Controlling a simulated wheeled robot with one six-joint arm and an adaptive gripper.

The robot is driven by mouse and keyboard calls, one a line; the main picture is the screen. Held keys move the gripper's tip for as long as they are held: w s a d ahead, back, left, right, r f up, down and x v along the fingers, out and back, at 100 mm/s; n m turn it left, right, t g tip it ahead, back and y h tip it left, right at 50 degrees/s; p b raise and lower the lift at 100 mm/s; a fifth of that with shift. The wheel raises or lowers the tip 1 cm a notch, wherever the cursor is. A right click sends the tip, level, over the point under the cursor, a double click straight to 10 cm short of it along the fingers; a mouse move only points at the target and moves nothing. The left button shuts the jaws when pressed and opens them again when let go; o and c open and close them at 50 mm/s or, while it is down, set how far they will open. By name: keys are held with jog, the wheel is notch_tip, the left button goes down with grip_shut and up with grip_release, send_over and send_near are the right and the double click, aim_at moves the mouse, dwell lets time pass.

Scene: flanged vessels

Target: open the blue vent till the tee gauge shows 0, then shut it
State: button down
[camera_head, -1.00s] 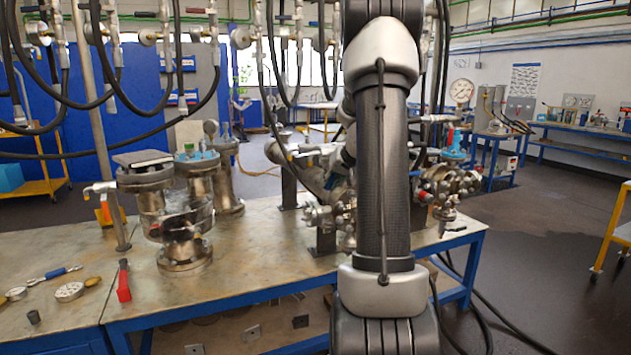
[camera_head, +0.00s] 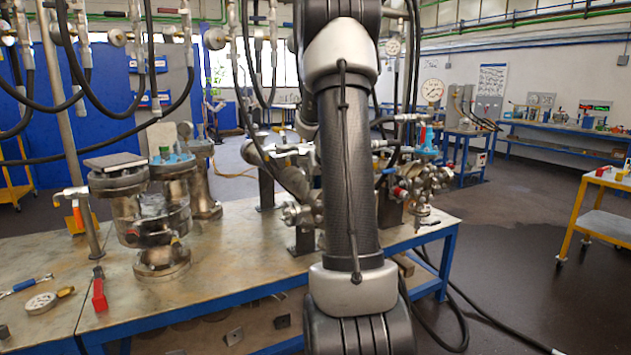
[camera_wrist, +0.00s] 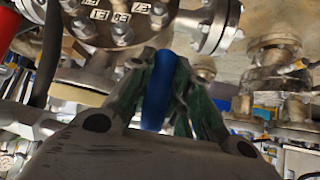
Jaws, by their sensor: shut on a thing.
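In the wrist view my gripper (camera_wrist: 165,100) is shut on the blue vent handle (camera_wrist: 158,90), which stands between its two fingers. The handle's lower end is hidden by my gripper. A flanged metal body (camera_wrist: 120,20) with bolts and stamped tags lies just beyond the fingers. In the head view my arm hides the gripper and the vent. A round white dial gauge (camera_head: 433,90) shows right of my arm; I cannot tell whether it is the tee gauge, and its reading is too small to make out.
Metal valve fittings (camera_head: 425,180) sit at the right end of the blue-framed bench (camera_head: 230,245). A flanged vessel (camera_head: 150,220) stands on the left, near a red-handled tool (camera_head: 99,290) and a loose gauge (camera_head: 41,303). Black hoses hang overhead. A yellow cart (camera_head: 600,215) stands at right.

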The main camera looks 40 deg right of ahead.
jog(key=c, duration=1.3)
grip_release()
jog(key=shift+s, duration=0.1)
jog(key=v, duration=1.2)
